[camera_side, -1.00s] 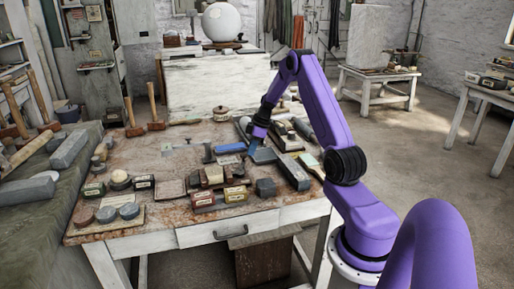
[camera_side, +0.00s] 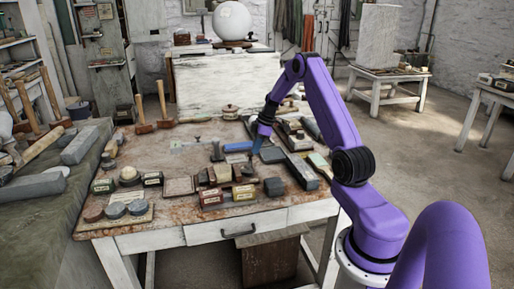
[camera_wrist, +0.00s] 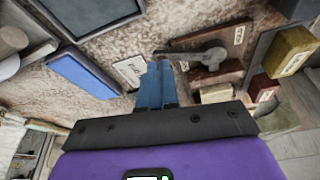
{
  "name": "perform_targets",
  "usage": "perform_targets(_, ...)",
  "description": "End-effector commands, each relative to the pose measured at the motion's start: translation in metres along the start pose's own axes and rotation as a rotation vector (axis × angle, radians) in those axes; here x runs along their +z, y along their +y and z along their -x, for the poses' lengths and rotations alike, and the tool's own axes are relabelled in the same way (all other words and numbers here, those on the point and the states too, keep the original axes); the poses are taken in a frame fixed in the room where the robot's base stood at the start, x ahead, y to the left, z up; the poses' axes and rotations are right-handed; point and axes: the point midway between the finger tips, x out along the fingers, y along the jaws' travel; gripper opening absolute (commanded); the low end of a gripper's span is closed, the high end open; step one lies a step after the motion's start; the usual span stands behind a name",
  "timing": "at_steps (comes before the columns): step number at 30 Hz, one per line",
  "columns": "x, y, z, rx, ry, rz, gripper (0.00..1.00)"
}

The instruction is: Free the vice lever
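A grey metal lever (camera_wrist: 192,52) with a rounded hub lies across a reddish-brown wooden block in the wrist view, right of my fingers. I take it for the vice lever; I cannot pick it out surely in the side view. My gripper (camera_wrist: 154,72) has two blue fingers pressed side by side, with nothing seen between them. Their tips are close to the lever's left end in the picture; I cannot tell whether they touch. In the side view my gripper (camera_side: 256,150) points down over the bench, beside a blue slab (camera_side: 238,147).
The bench (camera_side: 180,215) is crowded with blocks and small boxes. A yellow box (camera_wrist: 288,50) and a red box (camera_wrist: 262,86) stand right of the lever. The blue slab (camera_wrist: 83,76) and a dark tray (camera_wrist: 88,12) lie to the left. Two mallets (camera_side: 142,115) stand at the back.

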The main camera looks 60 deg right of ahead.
Motion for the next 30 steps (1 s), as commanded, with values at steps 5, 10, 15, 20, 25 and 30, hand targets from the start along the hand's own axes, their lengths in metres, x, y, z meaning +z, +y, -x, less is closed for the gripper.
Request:
perform_targets(5, 0.012, -0.002, 0.005, -0.004, -0.001, 0.0, 0.0)
perform_targets(10, 0.04, -0.001, 0.021, 0.0, 0.0, -0.004, 0.0)
perform_targets(15, 0.035, -0.001, 0.06, 0.004, 0.001, 0.002, 0.0)
perform_targets(20, 0.035, -0.001, 0.09, 0.004, 0.001, 0.0, 0.0)
perform_targets(25, 0.036, -0.001, 0.11, 0.002, 0.0, 0.0, 0.0)
perform_targets(30, 0.036, -0.002, 0.118, 0.0, 0.0, 0.0, 0.0)
